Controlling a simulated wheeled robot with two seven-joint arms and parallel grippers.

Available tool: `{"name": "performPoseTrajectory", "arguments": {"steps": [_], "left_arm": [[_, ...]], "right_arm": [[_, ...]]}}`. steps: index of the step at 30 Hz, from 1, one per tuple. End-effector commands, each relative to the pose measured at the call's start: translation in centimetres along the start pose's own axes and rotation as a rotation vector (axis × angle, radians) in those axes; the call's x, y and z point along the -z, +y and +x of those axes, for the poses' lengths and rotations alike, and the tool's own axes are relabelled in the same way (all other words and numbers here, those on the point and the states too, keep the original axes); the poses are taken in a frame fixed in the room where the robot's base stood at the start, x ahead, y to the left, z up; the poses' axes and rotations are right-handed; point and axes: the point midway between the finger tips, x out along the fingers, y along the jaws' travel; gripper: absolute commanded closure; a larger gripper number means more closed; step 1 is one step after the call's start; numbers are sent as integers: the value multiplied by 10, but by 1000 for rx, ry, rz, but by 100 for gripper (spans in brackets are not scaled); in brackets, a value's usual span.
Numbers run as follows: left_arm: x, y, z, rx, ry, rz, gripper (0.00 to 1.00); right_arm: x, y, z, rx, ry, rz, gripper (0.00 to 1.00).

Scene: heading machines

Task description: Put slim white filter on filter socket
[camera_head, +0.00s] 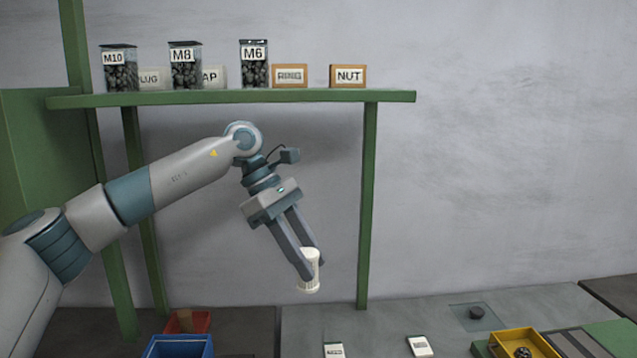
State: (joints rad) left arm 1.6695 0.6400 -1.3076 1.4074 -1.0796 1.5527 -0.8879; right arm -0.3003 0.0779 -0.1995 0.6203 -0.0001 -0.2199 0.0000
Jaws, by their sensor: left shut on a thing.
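The slim white filter (311,284) is a small pale cylinder, slightly tilted. My left gripper (307,264) is shut on it and holds it in the air, with the fingers pointing down and to the right. A small dark round piece on a grey square plate (477,312), at the right on the bench, looks like the filter socket. The filter is up and to the left of it in the picture, well apart from it. My right gripper is not in view.
A green shelf (390,96) with labelled jars and boxes stands behind my left arm. On the bench are two small white labelled items (420,346), a yellow bin (522,344), a blue bin (178,346) and a red bin (201,320). The bench middle is mostly clear.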

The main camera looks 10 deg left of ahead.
Motion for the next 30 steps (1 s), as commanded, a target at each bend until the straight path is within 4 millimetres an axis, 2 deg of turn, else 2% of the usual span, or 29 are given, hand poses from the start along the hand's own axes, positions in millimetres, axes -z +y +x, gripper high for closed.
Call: {"name": "performPoseTrajectory", "arguments": {"steps": [1,8,14,21,25,30], "left_arm": [[18,-6,23,49,-2,57,89],[89,-48,116,259,-1,385,89],[144,-103,192,439,-2,668,89],[202,-178,278,627,-1,968,89],[223,-210,310,694,1,1079,89],[237,-233,332,742,2,1157,89]], "right_arm": [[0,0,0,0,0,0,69],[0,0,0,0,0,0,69],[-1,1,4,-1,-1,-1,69],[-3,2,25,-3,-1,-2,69],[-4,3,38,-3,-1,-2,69],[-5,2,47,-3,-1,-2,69]]}}
